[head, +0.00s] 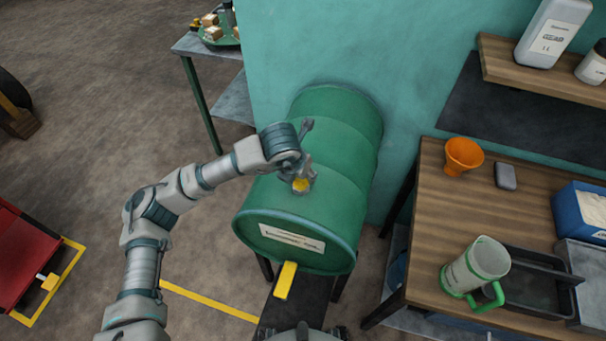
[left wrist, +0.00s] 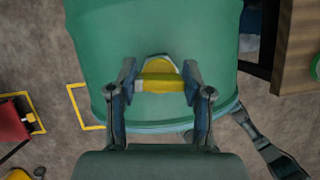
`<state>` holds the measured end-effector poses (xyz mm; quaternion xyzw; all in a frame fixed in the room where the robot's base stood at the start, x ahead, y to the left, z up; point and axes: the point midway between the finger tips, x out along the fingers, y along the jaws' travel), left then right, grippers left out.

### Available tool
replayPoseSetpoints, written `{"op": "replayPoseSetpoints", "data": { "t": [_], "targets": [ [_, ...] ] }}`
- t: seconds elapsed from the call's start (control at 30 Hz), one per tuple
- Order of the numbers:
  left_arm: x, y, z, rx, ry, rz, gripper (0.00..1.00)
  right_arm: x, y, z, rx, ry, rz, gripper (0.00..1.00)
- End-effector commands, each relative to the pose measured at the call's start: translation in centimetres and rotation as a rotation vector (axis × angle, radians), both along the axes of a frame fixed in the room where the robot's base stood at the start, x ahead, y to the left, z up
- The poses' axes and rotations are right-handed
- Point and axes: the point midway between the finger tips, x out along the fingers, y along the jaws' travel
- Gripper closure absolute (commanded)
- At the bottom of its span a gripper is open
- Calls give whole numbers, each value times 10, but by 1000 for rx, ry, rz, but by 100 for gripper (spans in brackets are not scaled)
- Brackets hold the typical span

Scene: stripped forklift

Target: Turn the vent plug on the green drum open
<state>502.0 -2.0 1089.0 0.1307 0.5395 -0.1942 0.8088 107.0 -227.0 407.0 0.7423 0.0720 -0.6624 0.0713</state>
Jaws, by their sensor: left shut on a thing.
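The green drum (head: 318,205) lies on its side on a dark stand, its labelled end facing me. The yellow vent plug (head: 301,185) sits on top of the drum near that end. My left gripper (head: 297,178) comes down from the left onto the plug. In the left wrist view, the plug (left wrist: 159,82) shows a yellow bar between the two fingers of my left gripper (left wrist: 159,80), which are shut on it. The fingers partly hide the plug in the head view.
A yellow handle (head: 286,281) sticks out below the drum's label. A wooden bench (head: 450,215) on the right carries an orange funnel (head: 463,156), a jug (head: 476,268) and a black tray (head: 535,283). A teal wall (head: 320,50) stands behind. The floor on the left is mostly clear.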

Motion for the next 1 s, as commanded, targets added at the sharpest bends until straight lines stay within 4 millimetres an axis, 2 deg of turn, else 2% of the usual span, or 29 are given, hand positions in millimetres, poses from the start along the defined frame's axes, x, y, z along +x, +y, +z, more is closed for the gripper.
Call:
{"op": "replayPoseSetpoints", "data": {
  "t": [0.13, 0.33, 0.9, 0.93, 1.0],
  "targets": [
    [-1, 1, -3, 7, 5, 79, 85, 13, 2, 5, 2, -8, -2, 60],
    [-2, 0, -3, 8, 6, 146, 85, 22, 4, 11, 3, -11, -4, 60],
    [-3, -2, -3, 8, 10, 173, 85, 27, 4, 13, 4, -11, -3, 60],
    [-3, -2, -3, 9, 10, 172, 45, 27, 4, 13, 4, -11, -3, 60],
    [-3, -2, -3, 7, 9, 172, 28, 27, 4, 13, 4, -11, -3, 60]
  ]
}}
